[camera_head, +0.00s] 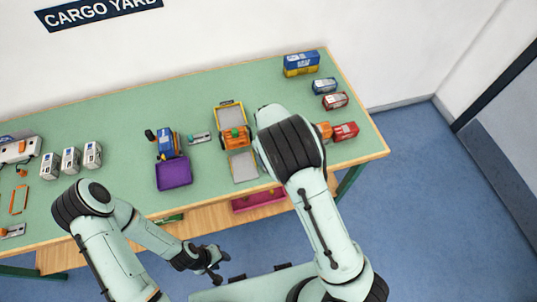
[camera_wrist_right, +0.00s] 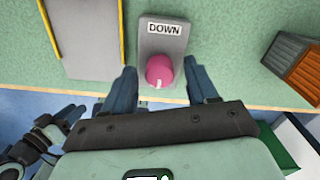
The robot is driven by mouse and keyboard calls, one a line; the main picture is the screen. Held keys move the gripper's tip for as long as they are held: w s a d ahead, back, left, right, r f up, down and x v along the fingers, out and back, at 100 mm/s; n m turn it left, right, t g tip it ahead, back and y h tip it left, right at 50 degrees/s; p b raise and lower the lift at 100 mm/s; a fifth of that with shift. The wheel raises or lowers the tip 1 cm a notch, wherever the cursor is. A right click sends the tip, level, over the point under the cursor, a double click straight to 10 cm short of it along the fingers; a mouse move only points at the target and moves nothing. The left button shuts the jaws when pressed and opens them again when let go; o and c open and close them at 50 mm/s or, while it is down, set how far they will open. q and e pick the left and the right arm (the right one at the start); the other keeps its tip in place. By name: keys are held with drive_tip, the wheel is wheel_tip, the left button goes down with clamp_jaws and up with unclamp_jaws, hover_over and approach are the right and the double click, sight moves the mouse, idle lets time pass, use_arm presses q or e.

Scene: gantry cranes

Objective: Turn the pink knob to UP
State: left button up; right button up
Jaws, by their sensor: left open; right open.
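The pink knob (camera_wrist_right: 160,70) shows in the right wrist view on a grey panel (camera_wrist_right: 164,30) with a white label reading DOWN at its far end. A pale mark on the knob points toward the near side of the picture. My right gripper (camera_wrist_right: 159,66) is open, with one blue-grey finger on each side of the knob; I cannot tell whether they touch it. In the head view my right arm hides the knob and that gripper. My left gripper (camera_head: 215,263) is open and empty, in front of the table's front edge.
The green table (camera_head: 120,125) holds a purple bin (camera_head: 173,173), a blue-and-orange vehicle (camera_head: 167,143), an orange machine (camera_head: 234,127) and white containers (camera_head: 71,160). A red container (camera_head: 344,131) lies right of my right arm. A grey plate (camera_wrist_right: 92,40) lies left of the knob.

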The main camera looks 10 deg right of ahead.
use_arm(q)
drive_tip(key=shift+w+r+p, duration=0.8)
drive_tip(key=shift+w+r, duration=0.3)
use_arm(e)
wheel_tip(320, 180, up, 13)
drive_tip(key=shift+r, duration=0.15)
use_arm(q)
drive_tip(key=shift+s, duration=0.1)
